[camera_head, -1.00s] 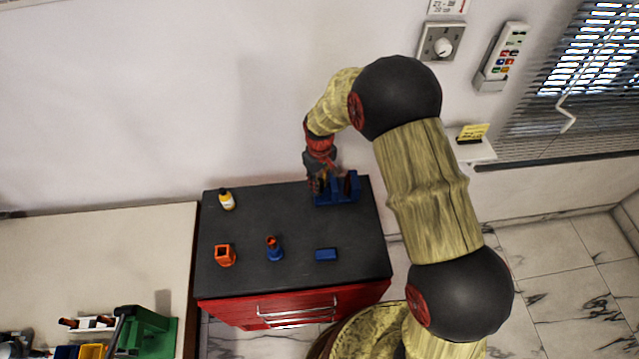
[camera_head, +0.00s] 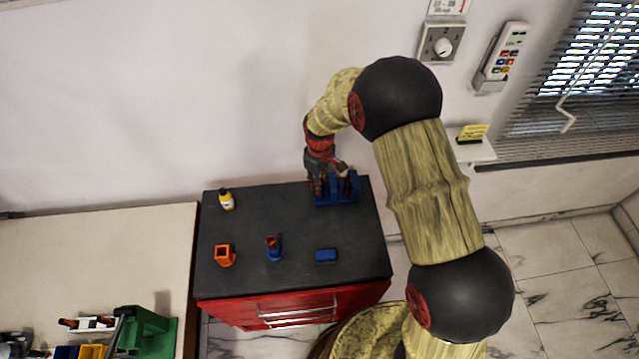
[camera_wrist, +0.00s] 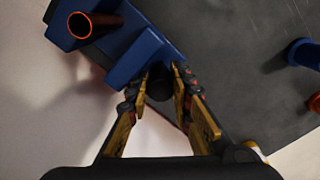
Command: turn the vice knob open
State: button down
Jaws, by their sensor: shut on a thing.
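The blue vice (camera_head: 350,190) stands at the back right of the dark cabinet top. In the wrist view its blue body (camera_wrist: 140,55) runs across the upper left, with an orange-rimmed tube (camera_wrist: 80,25) on it. My gripper (camera_head: 317,188) is at the vice's left end. In the wrist view my gripper (camera_wrist: 162,75) has both fingers closed around a dark round knob (camera_wrist: 159,88) next to the blue body. The fingers partly hide the knob.
On the cabinet top (camera_head: 290,220) stand a yellow-white bottle (camera_head: 227,199), an orange square holder (camera_head: 225,255), a blue-and-orange piece (camera_head: 274,248) and a blue block (camera_head: 326,255). The wall is close behind the vice. The middle of the top is clear.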

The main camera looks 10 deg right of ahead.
jog(key=c, duration=1.6)
grip_release()
jog(key=shift+o, duration=0.2)
jog(key=shift+r, duration=4)
